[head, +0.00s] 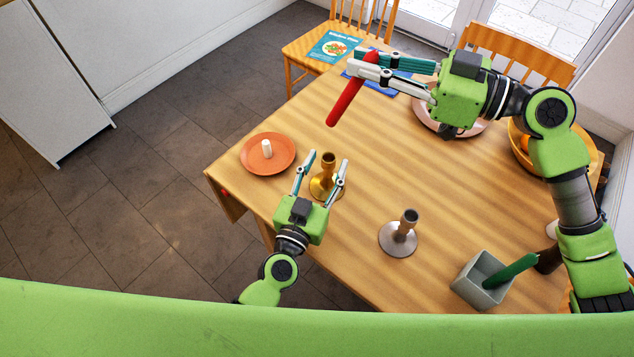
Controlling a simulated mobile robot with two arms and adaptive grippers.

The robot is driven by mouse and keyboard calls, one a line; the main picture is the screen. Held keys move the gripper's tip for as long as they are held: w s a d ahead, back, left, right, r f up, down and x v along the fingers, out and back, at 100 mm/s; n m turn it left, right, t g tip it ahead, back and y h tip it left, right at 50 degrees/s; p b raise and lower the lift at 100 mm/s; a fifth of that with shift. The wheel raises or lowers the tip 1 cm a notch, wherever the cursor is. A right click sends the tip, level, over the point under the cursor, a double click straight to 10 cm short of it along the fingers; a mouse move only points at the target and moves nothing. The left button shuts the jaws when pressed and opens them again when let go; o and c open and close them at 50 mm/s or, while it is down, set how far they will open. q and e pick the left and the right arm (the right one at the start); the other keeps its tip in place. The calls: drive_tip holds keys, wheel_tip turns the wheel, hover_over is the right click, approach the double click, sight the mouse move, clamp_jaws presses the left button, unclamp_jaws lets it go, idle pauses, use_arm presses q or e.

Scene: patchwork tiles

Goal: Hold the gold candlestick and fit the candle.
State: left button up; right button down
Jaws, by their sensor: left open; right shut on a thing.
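The gold candlestick (328,162) stands upright near the left edge of the wooden table. My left gripper (323,160) is open, with one finger on each side of the candlestick; I cannot tell whether they touch it. My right gripper (366,63) is shut on a red candle (346,105). The candle is tilted and held in the air, above and to the right of the candlestick in the picture. The candle's upper end shows at the fingertips.
A silver candlestick (398,238) stands right of the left gripper. A grey box (484,287) holds a green candle (513,270). A bowl (584,177) is at right. The table's middle (440,180) is clear.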

use_arm(q)
drive_tip(key=shift+x, duration=1.2)
clamp_jaws()
use_arm(e)
drive_tip(key=a+f+h, duration=0.1)
drive_tip(key=w+a+f+g+h, duration=0.1)
drive_tip(key=a+f, duration=0.1)
drive_tip(key=a+f+h, duration=0.1)
drive_tip(key=a, duration=0.1)
drive_tip(key=shift+w+f+h, duration=0.25)
drive_tip(key=shift+w+h, duration=0.05)
drive_tip(key=shift+w, duration=0.1)
drive_tip(key=shift+w+a+f+g, duration=0.1)
drive_tip(key=shift+f+g, duration=0.2)
drive_tip(key=shift+f, duration=1.85)
